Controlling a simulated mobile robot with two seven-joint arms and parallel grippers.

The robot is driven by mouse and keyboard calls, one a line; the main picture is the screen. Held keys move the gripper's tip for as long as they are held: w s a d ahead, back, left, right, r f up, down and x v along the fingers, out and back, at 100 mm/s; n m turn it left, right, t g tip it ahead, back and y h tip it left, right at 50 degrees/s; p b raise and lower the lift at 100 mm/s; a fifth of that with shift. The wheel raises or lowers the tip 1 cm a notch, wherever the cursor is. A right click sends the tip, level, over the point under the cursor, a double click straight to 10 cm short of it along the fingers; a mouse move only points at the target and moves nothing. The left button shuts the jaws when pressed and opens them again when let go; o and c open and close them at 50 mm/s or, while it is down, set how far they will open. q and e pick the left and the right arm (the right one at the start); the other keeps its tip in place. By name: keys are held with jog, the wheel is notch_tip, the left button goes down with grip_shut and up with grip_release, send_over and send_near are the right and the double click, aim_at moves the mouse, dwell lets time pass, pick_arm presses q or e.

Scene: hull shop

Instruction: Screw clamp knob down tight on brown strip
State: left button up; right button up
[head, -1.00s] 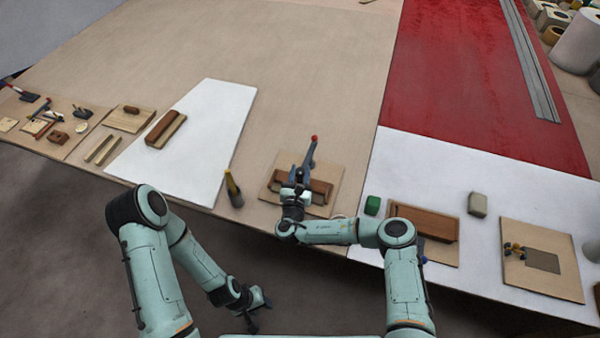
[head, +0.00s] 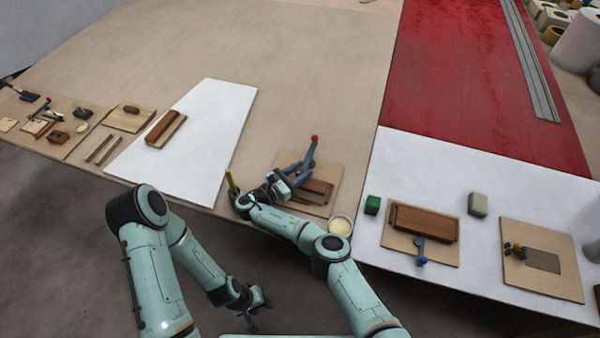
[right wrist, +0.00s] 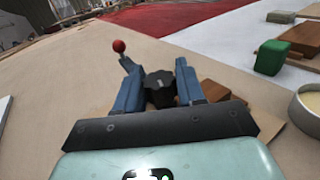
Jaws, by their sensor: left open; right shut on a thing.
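The black clamp knob (right wrist: 160,88) sits between the blue fingers of my right gripper (right wrist: 157,85) in the right wrist view. My right gripper (head: 288,181) is shut on it, reaching in from the left in the head view. The clamp's arm with a red ball tip (head: 314,138) rises beyond. The brown strip (head: 319,187) lies on a tan board (head: 325,171) and is partly hidden by my gripper; a bit of it shows in the right wrist view (right wrist: 214,91). Knob-to-strip contact is hidden. My left gripper (head: 258,304) is open and empty, low in front of the table.
A round dish with pale contents (head: 341,226) stands at the table's front edge. A yellow-handled tool (head: 232,182) stands close to my right wrist. A green block (head: 372,205) and a second board with a brown block (head: 424,222) lie to the right.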

jog(key=shift+w+r+m+g+h, duration=0.3)
jog(key=shift+w+r+m+g, duration=0.1)
jog(key=shift+r+m, duration=0.25)
jog(key=shift+s+g+h, duration=0.1)
jog(key=shift+g+h, duration=0.2)
jog(key=shift+g, duration=0.1)
jog(key=shift+s+d+f, duration=0.1)
jog(key=shift+s+f, duration=0.15)
jog(key=shift+f, duration=0.25)
jog(key=shift+s+f, duration=0.15)
jog(key=shift+f, duration=0.2)
jog(key=shift+s+f+g, duration=0.1)
jog(key=shift+f+g, duration=0.1)
jog(key=shift+g, duration=0.1)
jog(key=o, duration=0.9)
jog(key=shift+r, duration=0.15)
jog(key=shift+r, duration=0.1)
